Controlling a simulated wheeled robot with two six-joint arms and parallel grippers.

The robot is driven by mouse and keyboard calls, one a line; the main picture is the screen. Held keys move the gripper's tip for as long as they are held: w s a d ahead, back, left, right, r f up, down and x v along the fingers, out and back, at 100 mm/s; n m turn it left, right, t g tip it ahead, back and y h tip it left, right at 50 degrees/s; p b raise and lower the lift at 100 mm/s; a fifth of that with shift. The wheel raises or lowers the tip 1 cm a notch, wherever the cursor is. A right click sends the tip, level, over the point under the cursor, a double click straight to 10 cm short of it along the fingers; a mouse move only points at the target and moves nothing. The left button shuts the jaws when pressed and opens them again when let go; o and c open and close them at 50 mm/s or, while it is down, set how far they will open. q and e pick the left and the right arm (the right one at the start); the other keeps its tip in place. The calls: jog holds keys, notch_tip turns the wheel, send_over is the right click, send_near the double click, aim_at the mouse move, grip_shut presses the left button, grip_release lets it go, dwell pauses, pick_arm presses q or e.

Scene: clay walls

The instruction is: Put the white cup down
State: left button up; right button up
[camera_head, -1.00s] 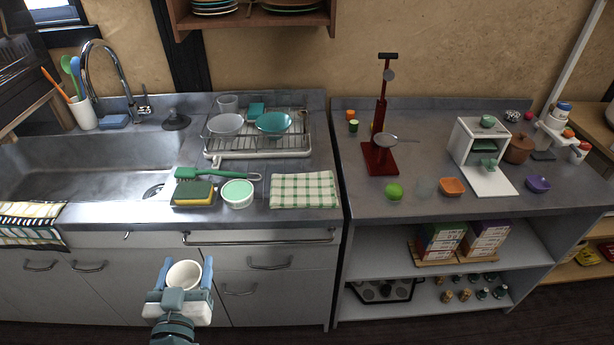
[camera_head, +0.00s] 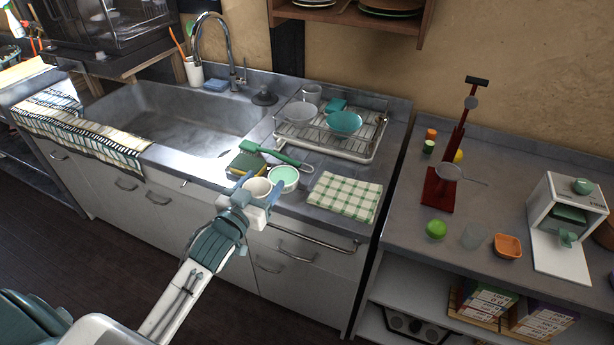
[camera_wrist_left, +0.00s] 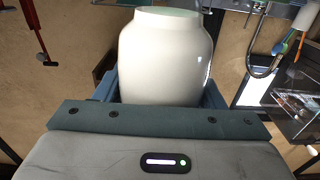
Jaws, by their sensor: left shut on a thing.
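The white cup (camera_head: 257,188) is upright between the fingers of my left gripper (camera_head: 256,187), which is shut on it. In the head view it shows at the front edge of the sink counter (camera_head: 297,205), just in front of a pale green bowl. Whether it touches the counter cannot be told. In the left wrist view the cup (camera_wrist_left: 166,58) fills the middle, with blue finger parts on both sides. My right gripper is in neither view.
Close by on the counter are the green bowl (camera_head: 284,178), a sponge (camera_head: 246,165), a green brush (camera_head: 272,153) and a checked cloth (camera_head: 344,196). A dish rack (camera_head: 359,150) stands behind. The sink (camera_head: 180,120) is to the left. A second counter (camera_head: 400,235) lies to the right.

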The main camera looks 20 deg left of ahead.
pick_arm(q)
jog(key=w+d+f+p, duration=0.1)
jog(key=w+d, duration=0.2)
jog(key=w, duration=0.1)
jog(key=w+d+f+p, duration=0.1)
jog(key=w+d+f, duration=0.1)
jog(key=w+d, duration=0.1)
jog(key=w+d+f+p, duration=0.1)
jog(key=w+d, duration=0.1)
jog(key=w, duration=0.3)
jog(key=shift+w+d+f, duration=0.15)
jog(key=shift+d+f, duration=0.25)
jog(key=shift+f, duration=0.1)
